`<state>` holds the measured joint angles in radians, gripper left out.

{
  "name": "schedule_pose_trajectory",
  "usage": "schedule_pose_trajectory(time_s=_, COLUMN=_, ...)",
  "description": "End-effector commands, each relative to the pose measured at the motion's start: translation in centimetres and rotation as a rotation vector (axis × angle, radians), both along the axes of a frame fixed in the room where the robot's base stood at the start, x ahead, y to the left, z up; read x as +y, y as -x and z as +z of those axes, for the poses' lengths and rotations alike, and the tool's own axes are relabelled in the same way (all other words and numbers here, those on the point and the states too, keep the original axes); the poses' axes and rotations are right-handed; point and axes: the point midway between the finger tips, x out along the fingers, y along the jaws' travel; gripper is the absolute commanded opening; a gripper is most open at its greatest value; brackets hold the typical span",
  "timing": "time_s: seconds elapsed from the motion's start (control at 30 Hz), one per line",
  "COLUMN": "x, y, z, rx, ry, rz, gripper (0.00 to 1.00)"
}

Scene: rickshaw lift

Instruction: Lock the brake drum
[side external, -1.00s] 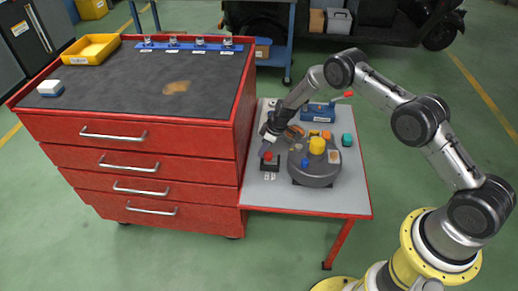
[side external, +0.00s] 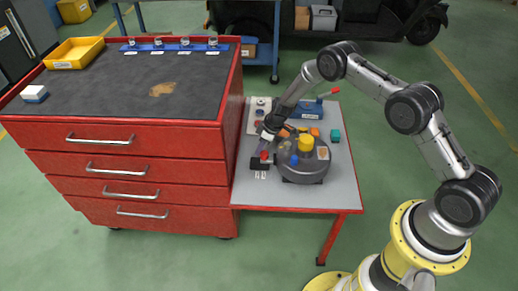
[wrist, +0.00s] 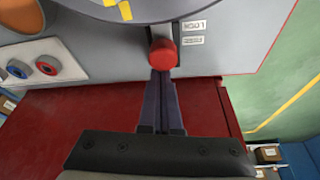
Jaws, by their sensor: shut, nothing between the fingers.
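The grey brake drum (side external: 318,165) with its yellow hub (side external: 306,143) sits on the grey-topped side table. A red knob (side external: 265,155) stands at a small black block (side external: 256,163) left of the drum. In the wrist view the red knob (wrist: 164,54) is just ahead of my gripper (wrist: 162,76). My fingers are shut together, their tips touching or very near the knob; the exact contact is hidden. A LOCK label (wrist: 195,26) and a second small label (wrist: 193,41) lie right of the knob. My gripper (side external: 263,147) also shows left of the drum.
The red drawer cabinet (side external: 140,150) stands close on the left, its top higher than the side table (side external: 340,190). A blue box (side external: 308,110), a teal block (side external: 335,136) and coloured buttons (wrist: 46,66) sit near the drum.

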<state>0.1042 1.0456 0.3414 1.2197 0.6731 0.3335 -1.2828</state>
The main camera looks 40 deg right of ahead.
Motion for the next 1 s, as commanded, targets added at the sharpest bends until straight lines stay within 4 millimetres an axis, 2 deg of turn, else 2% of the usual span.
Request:
schedule_pose_trajectory(time_s=0.17, x=0.7, y=-1.0, z=-0.2, rx=0.002, ry=0.0, rz=0.003, gripper=0.0)
schedule_pose_trajectory(time_s=0.37, x=2.1, y=-3.3, z=-0.1, rx=-0.002, ry=0.001, rz=0.004, gripper=0.0)
schedule_pose_trajectory(time_s=1.0, x=0.6, y=-0.9, z=8.4, rx=-0.002, ry=0.0, rz=0.0, gripper=0.0)
